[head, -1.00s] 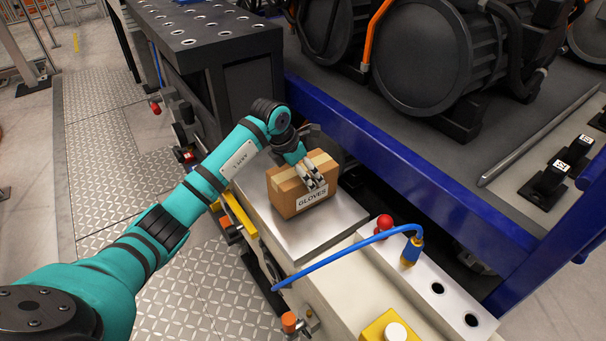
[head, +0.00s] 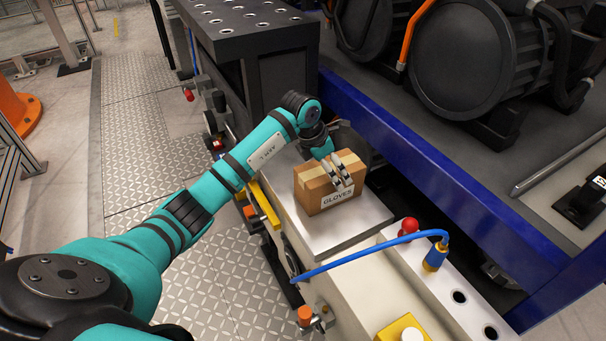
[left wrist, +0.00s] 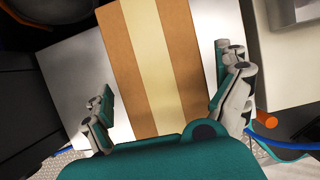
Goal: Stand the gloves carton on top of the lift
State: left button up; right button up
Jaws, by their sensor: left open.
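The gloves carton (head: 326,189) is a brown box with a tan tape strip and a white "GLOVES" label. It stands upright on the lift's silver top plate (head: 340,236). My left gripper (head: 342,172) is at the carton's top, from above and behind. In the left wrist view the carton (left wrist: 160,65) lies between the two spread fingers of the left gripper (left wrist: 168,95), with a gap on each side. The plate (left wrist: 80,75) shows around it. My right gripper is not in view.
A blue hose (head: 365,257) arches over the front of the lift, beside a red knob (head: 409,226) and a yellow button box (head: 402,328). A blue-framed bench (head: 440,175) with black machinery runs along the right. A dark perforated block (head: 250,30) stands behind.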

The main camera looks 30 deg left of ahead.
pick_arm(q)
jog(key=shift+a+v, duration=0.2)
jog(key=shift+v, duration=0.85)
jog(key=s+a, duration=0.5)
jog(key=s, duration=0.5)
jog(key=shift+a+f, duration=0.2)
jog(key=shift+a, duration=0.05)
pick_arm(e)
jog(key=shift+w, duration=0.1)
pick_arm(q)
jog(key=shift+s, duration=0.15)
